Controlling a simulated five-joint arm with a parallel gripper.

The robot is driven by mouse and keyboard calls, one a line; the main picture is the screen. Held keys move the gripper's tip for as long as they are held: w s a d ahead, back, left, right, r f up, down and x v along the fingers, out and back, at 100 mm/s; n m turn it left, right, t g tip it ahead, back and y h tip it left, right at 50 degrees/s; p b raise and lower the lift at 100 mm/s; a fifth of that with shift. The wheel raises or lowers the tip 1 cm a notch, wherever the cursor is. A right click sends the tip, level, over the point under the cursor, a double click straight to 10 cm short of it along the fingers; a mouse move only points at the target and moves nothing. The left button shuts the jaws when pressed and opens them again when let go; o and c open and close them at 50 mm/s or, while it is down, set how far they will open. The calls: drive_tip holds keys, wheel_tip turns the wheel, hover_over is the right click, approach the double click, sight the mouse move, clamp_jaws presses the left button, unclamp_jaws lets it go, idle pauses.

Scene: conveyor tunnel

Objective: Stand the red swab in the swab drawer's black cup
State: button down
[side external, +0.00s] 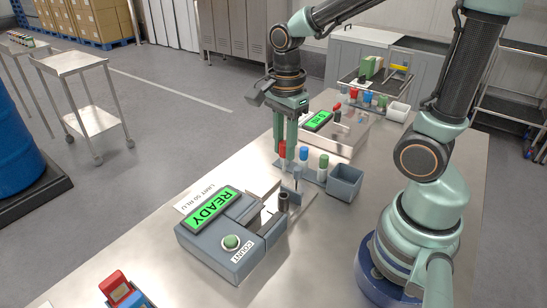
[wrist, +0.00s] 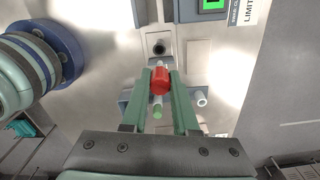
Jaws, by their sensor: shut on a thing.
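My gripper (side external: 288,150) is shut on the red swab (side external: 282,149), holding it by its red cap. In the wrist view the red cap (wrist: 160,80) sits between the two fingertips, with a little pale stem showing beyond it. The black cup (side external: 283,200) stands upright in the open swab drawer (side external: 302,205) of the grey reader. In the wrist view the black cup (wrist: 159,47) lies just beyond the red cap, its dark mouth uncovered. The swab is apart from the cup, behind it and higher in the side view. The swab's lower end is hard to make out there.
A blue swab (side external: 303,153) and a green swab (side external: 323,161) stand close to my gripper. A grey bin (side external: 345,183) is to their right. The grey reader (side external: 232,235) shows READY. Another device (side external: 320,122) and several coloured cups stand farther back.

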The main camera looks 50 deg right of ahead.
sight(285, 167)
drive_tip(key=shift+f, duration=2.85)
drive_tip(key=shift+f, duration=0.3)
drive_tip(key=shift+f, duration=2.5)
drive_tip(key=c, duration=0.6)
unclamp_jaws()
drive_tip(key=shift+r, duration=0.15)
wheel_tip(285, 167, up, 12)
drive_tip(key=shift+f, duration=0.1)
